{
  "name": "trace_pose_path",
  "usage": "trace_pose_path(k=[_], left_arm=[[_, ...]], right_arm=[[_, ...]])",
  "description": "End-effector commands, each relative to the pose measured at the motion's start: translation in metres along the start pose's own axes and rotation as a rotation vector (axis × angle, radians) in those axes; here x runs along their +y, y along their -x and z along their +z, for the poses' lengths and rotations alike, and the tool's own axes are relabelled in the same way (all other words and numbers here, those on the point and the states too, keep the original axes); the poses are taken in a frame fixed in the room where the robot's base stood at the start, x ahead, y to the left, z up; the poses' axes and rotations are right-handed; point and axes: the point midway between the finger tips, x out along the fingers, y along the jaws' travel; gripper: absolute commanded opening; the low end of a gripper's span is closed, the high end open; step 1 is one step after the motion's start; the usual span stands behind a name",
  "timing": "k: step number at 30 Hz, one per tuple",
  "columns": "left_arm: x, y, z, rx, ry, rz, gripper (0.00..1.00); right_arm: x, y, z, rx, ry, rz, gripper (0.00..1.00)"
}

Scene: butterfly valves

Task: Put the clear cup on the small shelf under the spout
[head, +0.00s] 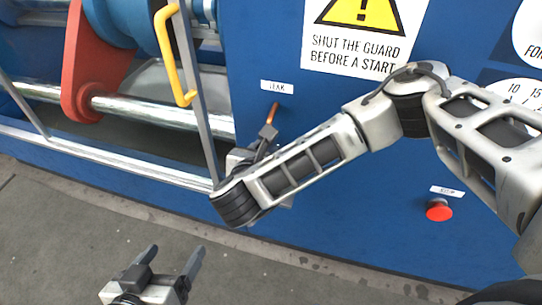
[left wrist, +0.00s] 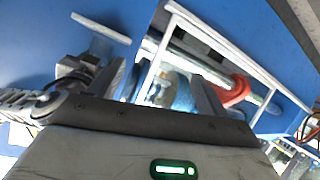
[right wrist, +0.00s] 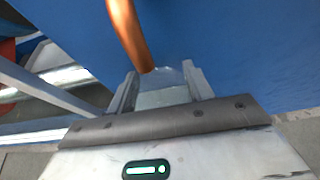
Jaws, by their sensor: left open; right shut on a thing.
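The copper spout (head: 268,131) sticks out of the blue machine front under a small label. In the right wrist view the spout (right wrist: 131,38) comes down from the top, its lower end just above the clear cup (right wrist: 166,77). The cup is see-through and sits between the fingers of my right gripper (right wrist: 161,88), which is shut on it. In the head view my right gripper (head: 258,150) is close to the machine, partly hidden by my own arm. My left gripper (head: 168,273) is open and empty, low over the floor. I cannot clearly make out the small shelf.
A yellow handle (head: 175,55) and a metal guard rail (head: 197,95) stand left of the spout. A red lever (head: 82,65) is further left. A red button (head: 439,210) is on the lower right. The grey floor (head: 60,240) around my left gripper is clear.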

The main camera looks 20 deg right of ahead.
Motion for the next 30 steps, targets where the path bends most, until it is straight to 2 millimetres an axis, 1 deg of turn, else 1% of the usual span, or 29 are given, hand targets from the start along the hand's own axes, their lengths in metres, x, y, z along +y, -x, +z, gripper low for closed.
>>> trace_pose_path(k=[1, 2, 7, 12, 13, 15, 22, 26, 28, 30], left_arm=[[0.000, 0.000, 0.000, 0.008, -0.001, 0.002, 0.77], [0.001, 0.000, -0.002, 0.013, -0.001, 0.003, 0.77], [0.002, 0.001, -0.005, 0.020, -0.001, 0.004, 0.77], [0.001, -0.001, -0.001, 0.026, 0.000, 0.005, 0.77], [0.002, 0.000, -0.004, 0.032, -0.001, 0.007, 0.77], [0.003, 0.001, -0.006, 0.035, -0.001, 0.009, 0.77], [0.004, 0.002, -0.005, 0.033, -0.003, 0.012, 0.77], [0.005, 0.004, -0.008, 0.026, -0.006, 0.011, 0.77], [0.004, 0.003, -0.005, 0.013, -0.006, 0.009, 0.77], [0.003, 0.003, -0.003, 0.003, -0.006, 0.006, 0.77]], right_arm=[[0.000, -0.003, -0.006, 0.000, -0.001, 0.000, 0.29], [0.000, -0.003, -0.007, 0.000, -0.001, 0.000, 0.29], [0.000, -0.003, -0.007, 0.000, -0.002, 0.001, 0.29], [0.000, -0.005, -0.011, 0.000, -0.002, 0.000, 0.29], [0.000, -0.004, -0.010, 0.000, -0.002, 0.000, 0.57], [0.000, -0.004, -0.009, 0.000, -0.002, 0.000, 0.73], [0.000, -0.004, -0.009, 0.001, -0.002, 0.000, 0.73], [0.000, -0.002, -0.005, 0.000, -0.001, 0.000, 0.73], [0.001, 0.005, -0.007, 0.002, 0.000, 0.002, 0.73], [0.001, 0.017, -0.007, 0.004, 0.000, 0.004, 0.73]])
